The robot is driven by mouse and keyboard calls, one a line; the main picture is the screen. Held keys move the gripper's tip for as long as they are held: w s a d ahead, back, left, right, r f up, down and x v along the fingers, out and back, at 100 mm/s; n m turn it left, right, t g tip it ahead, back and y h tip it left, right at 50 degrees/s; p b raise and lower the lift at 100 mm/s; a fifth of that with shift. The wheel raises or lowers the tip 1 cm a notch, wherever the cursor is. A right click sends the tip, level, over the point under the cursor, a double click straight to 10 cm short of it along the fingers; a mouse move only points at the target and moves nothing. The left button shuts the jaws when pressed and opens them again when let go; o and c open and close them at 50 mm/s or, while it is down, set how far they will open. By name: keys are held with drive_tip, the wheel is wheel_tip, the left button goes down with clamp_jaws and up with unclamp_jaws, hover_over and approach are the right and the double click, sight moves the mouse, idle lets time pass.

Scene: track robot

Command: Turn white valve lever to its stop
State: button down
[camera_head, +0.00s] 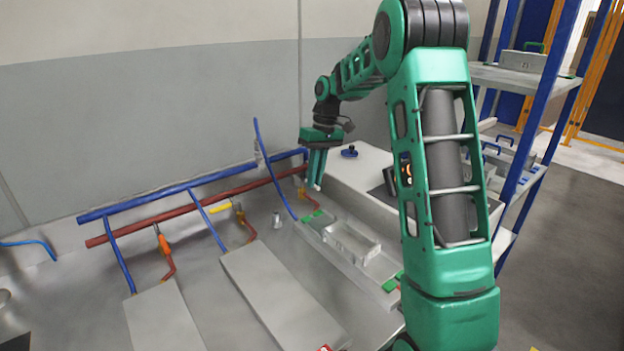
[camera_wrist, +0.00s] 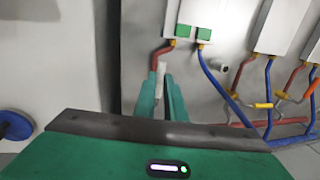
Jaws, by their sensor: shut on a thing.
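The white valve lever (camera_wrist: 161,67) shows in the wrist view as a short pale bar between my fingertips, beside a red branch pipe (camera_wrist: 157,55). My gripper (camera_wrist: 162,82) is shut on this lever. In the head view my gripper (camera_head: 317,184) points down at the right end of the pipe run. There the fingers hide most of the lever, and only a small pale bit shows at their tips. The lever's exact angle to its pipe and its stop cannot be made out.
A yellow lever (camera_head: 222,207) and an orange lever (camera_head: 163,243) sit on the other red branches to the left. Blue pipes (camera_head: 180,190) run along the wall.

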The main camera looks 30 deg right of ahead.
drive_tip(key=shift+w+r, duration=0.2)
drive_tip(key=c, duration=1.9)
unclamp_jaws()
drive_tip(key=shift+c, duration=0.2)
drive_tip(key=shift+o, duration=0.6)
drive_tip(key=shift+f, duration=0.15)
drive_tip(key=shift+s, duration=0.1)
wheel_tip(320, 180, up, 11)
drive_tip(key=d, duration=0.2)
drive_tip(key=shift+w+f, duration=0.2)
drive_tip(key=s+a+f+m, duration=0.1)
drive_tip(key=s+f+m, duration=0.1)
drive_tip(key=s, duration=1.2)
drive_tip(key=s+f+m+h, duration=0.1)
drive_tip(key=s+f+m, duration=0.2)
drive_tip(key=s, duration=1)
drive_tip(key=s+a+f+m+h, duration=0.1)
drive_tip(key=s+f+m, duration=0.2)
drive_tip(key=s, duration=1.1)
drive_tip(key=shift+s+a+f, duration=0.3)
drive_tip(key=shift+f, duration=0.45)
